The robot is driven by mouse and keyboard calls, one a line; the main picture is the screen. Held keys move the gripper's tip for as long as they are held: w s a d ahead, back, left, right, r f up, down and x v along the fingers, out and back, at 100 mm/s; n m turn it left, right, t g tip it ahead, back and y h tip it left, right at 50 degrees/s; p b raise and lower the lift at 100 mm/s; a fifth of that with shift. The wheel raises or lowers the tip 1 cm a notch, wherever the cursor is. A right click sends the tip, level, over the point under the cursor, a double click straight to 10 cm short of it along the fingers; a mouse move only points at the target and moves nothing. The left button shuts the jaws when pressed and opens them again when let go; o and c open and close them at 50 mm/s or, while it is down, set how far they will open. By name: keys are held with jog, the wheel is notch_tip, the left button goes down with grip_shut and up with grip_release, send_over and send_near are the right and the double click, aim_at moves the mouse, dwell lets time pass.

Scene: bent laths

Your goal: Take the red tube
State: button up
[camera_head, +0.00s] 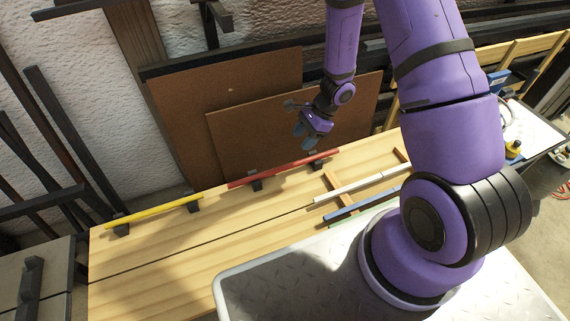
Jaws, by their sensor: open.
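The red tube (284,169) rests on dark supports along the far edge of the wooden table, roughly at the middle of the view. It slopes up slightly to the right in the picture. My gripper (303,133) is open and empty, pointing down above and apart from the right half of the red tube. My purple arm comes down from the top of the view. The whole length of the tube seems visible.
A yellow tube (155,212) lies on similar supports at the left. White (358,184) and blue (361,204) pieces lie at the right, partly behind my arm. Brown boards (230,92) lean on the wall behind. The middle of the wooden table (215,238) is clear.

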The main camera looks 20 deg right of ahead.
aim_at(287, 165)
jog(key=x, duration=0.8)
jog(key=d+x, duration=0.1)
jog(key=x, duration=0.3)
jog(key=shift+w+f, duration=0.2)
jog(key=shift+f, duration=0.05)
grip_shut()
